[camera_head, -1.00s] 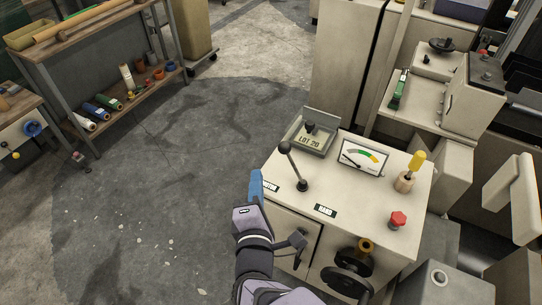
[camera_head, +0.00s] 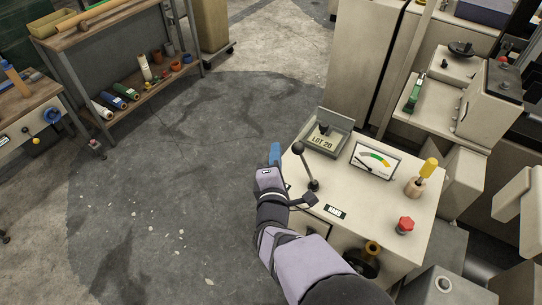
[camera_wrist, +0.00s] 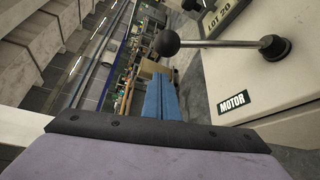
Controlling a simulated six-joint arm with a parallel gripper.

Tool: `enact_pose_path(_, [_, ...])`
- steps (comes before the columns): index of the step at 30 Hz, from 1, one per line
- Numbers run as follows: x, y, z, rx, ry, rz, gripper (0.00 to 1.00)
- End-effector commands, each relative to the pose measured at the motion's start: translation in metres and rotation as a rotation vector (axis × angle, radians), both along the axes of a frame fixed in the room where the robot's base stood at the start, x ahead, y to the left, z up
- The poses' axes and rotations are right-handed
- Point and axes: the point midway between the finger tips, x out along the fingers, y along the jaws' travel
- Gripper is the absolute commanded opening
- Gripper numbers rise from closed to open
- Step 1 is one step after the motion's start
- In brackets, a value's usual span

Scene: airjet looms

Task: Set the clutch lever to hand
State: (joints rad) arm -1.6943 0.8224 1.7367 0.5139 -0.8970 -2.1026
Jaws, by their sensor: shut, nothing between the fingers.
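The clutch lever is a metal rod with a black ball knob (camera_head: 298,148), standing on top of the beige control box (camera_head: 385,220). It leans left, toward the MOTOR side. The HAND label (camera_head: 335,211) is right of the lever's base. The MOTOR label (camera_wrist: 232,102) shows in the wrist view below the rod; my gripper hides it in the head view. My gripper (camera_head: 275,153) has blue fingers, shut and empty, just left of the knob at the box's left edge. In the wrist view the knob (camera_wrist: 167,43) is just above the blue fingers (camera_wrist: 160,97), apparently not touching.
A shelf with spools (camera_head: 130,90) stands back left. The floor left of the box is clear.

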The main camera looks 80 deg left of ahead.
Motion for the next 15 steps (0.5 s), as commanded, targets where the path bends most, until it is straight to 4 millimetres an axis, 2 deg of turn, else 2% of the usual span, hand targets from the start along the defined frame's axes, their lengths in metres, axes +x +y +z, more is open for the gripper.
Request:
enact_pose_path(6, [0.017, -0.011, 0.009, 0.002, 0.000, -0.002, 0.00])
enact_pose_path(15, [0.022, -0.015, 0.009, 0.001, 0.001, 0.001, 0.00])
